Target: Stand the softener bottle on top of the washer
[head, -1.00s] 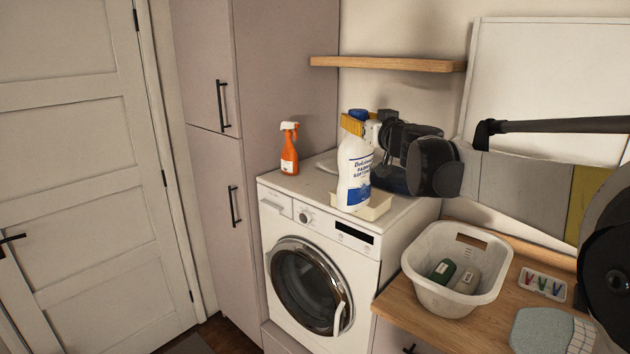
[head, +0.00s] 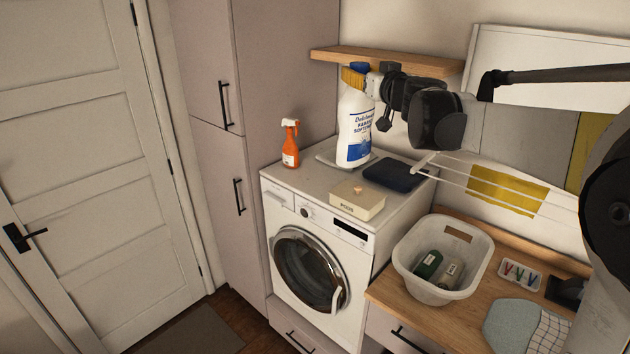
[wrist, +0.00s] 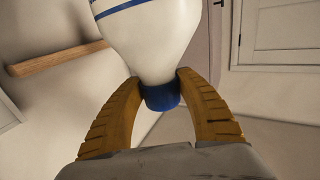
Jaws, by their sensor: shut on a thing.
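The softener bottle (head: 355,128) is white with a blue label and blue cap. It is upright over the back part of the washer top (head: 310,178). I cannot tell whether its base touches the top or hangs just above.
An orange spray bottle (head: 290,145) stands left on the washer. A cream box (head: 357,200) sits near its front edge, and a dark folded item (head: 394,175) lies behind it. A wooden shelf (head: 388,60) is close above. A white basket (head: 445,250) stands on the counter at right.

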